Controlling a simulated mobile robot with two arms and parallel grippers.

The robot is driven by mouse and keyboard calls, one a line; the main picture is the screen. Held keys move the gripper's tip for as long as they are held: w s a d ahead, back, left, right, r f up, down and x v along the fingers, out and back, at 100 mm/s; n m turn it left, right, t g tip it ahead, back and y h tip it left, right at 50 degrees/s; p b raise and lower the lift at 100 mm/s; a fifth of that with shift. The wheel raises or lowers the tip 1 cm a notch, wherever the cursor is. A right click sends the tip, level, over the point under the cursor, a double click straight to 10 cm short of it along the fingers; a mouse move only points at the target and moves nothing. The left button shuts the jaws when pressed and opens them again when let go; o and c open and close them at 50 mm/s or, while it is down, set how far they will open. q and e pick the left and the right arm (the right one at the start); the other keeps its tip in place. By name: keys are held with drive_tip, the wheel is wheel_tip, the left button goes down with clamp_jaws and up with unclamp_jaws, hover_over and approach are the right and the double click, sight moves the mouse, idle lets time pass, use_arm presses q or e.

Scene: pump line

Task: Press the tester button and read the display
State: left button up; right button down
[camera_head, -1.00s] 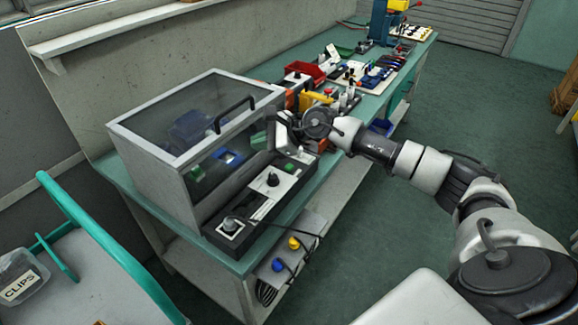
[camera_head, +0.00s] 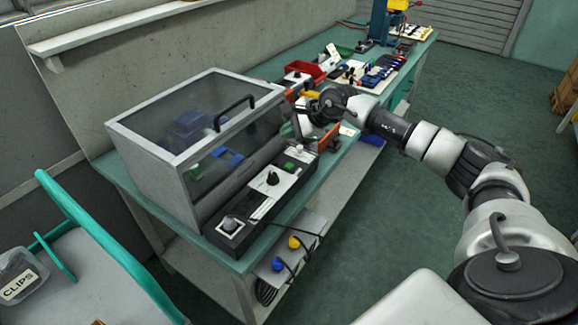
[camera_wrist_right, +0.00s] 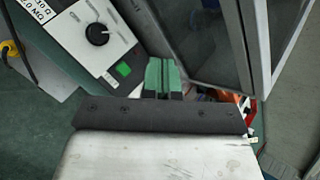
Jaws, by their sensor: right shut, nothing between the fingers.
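The tester is a long black box with white panels (camera_head: 264,196) along the front of the enclosure. A black knob (camera_head: 272,178) stands on its middle panel. No reading is legible. My right gripper (camera_head: 297,126) is above the tester's far end. Its green-tipped fingers (camera_wrist_right: 163,75) are shut and empty, beside the green square and apart from it in the picture. My left gripper is not in view.
A clear-sided enclosure with a grey frame (camera_head: 147,145) and black handle stands behind the tester. Red bins (camera_head: 304,70) and several tools lie farther along the bench. A teal-railed cart with a CLIPS box (camera_head: 20,277) is at lower left.

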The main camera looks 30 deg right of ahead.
sight(289, 166)
wheel_tip(289, 166, down, 7)
drive_tip(key=b, duration=0.4)
drive_tip(key=shift+f, duration=0.1)
drive_tip(key=shift+f+b, duration=0.3)
drive_tip(key=shift+f, duration=0.05)
idle(1.5)
drive_tip(key=shift+f+b, duration=0.4)
drive_tip(key=shift+b, duration=0.05)
drive_tip(key=shift+f+b, duration=0.45)
idle(0.5)
drive_tip(key=shift+r, duration=0.1)
drive_tip(key=shift+r+p, duration=0.45)
drive_tip(key=shift+r, duration=0.35)
drive_tip(key=shift+r+p, duration=1.45)
drive_tip(key=shift+r, duration=1.05)
